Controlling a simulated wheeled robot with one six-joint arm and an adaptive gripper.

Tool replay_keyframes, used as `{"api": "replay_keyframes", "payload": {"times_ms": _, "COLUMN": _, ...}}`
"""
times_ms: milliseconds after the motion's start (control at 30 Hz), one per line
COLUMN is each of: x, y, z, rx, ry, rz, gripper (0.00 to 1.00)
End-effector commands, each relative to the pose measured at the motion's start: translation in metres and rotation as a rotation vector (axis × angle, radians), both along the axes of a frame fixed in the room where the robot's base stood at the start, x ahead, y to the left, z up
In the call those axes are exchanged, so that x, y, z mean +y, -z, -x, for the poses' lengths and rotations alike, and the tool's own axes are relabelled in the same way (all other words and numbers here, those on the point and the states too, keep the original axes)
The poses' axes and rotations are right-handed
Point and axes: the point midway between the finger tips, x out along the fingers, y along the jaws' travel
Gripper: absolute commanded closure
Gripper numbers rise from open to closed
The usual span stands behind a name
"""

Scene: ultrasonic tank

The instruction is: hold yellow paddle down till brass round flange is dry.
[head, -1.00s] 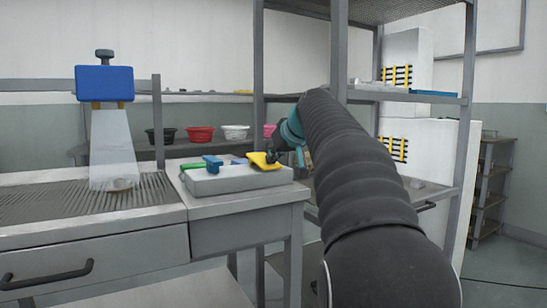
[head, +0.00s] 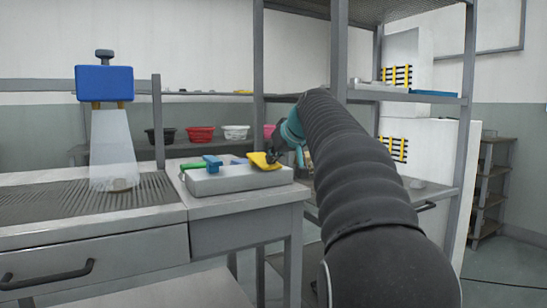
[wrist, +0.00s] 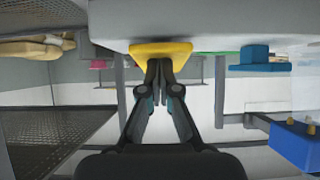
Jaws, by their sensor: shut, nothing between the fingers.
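The yellow paddle (head: 262,161) sits at the right end of a grey box (head: 235,182) on the bench. My gripper (head: 273,157) is shut and empty, with its tips at the paddle. In the wrist view the closed fingertips (wrist: 158,66) meet the yellow paddle (wrist: 160,48), seemingly touching it. A small, dull brownish round piece, seemingly the flange (head: 121,185), lies on the ribbed drain surface at the left. A pale translucent jet (head: 112,140) comes down over it from a blue blower head (head: 104,82). I cannot tell whether the flange is wet or dry.
The same box carries a blue paddle (head: 212,164) and a green one (head: 192,166). Black, red and white bowls (head: 235,132) stand behind. A metal shelf post (head: 259,80) rises close to my arm. The bench front left of the box is clear.

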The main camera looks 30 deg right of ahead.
Motion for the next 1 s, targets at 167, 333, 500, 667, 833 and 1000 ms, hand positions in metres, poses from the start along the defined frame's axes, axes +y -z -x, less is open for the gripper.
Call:
{"api": "replay_keyframes", "payload": {"times_ms": 167, "x": 0.000, "y": 0.002, "z": 0.000, "rx": 0.003, "ry": 0.000, "rz": -0.001, "gripper": 1.00}}
{"api": "replay_keyframes", "payload": {"times_ms": 333, "x": 0.000, "y": 0.001, "z": 0.000, "rx": 0.003, "ry": 0.000, "rz": -0.001, "gripper": 1.00}}
{"api": "replay_keyframes", "payload": {"times_ms": 500, "x": 0.000, "y": 0.000, "z": 0.000, "rx": 0.002, "ry": 0.000, "rz": -0.001, "gripper": 1.00}}
{"api": "replay_keyframes", "payload": {"times_ms": 667, "x": 0.000, "y": -0.006, "z": 0.000, "rx": 0.002, "ry": 0.000, "rz": 0.000, "gripper": 1.00}}
{"api": "replay_keyframes", "payload": {"times_ms": 833, "x": 0.000, "y": -0.014, "z": 0.000, "rx": 0.002, "ry": 0.000, "rz": 0.000, "gripper": 1.00}}
{"api": "replay_keyframes", "payload": {"times_ms": 1000, "x": 0.000, "y": -0.016, "z": 0.000, "rx": 0.002, "ry": 0.000, "rz": 0.000, "gripper": 1.00}}
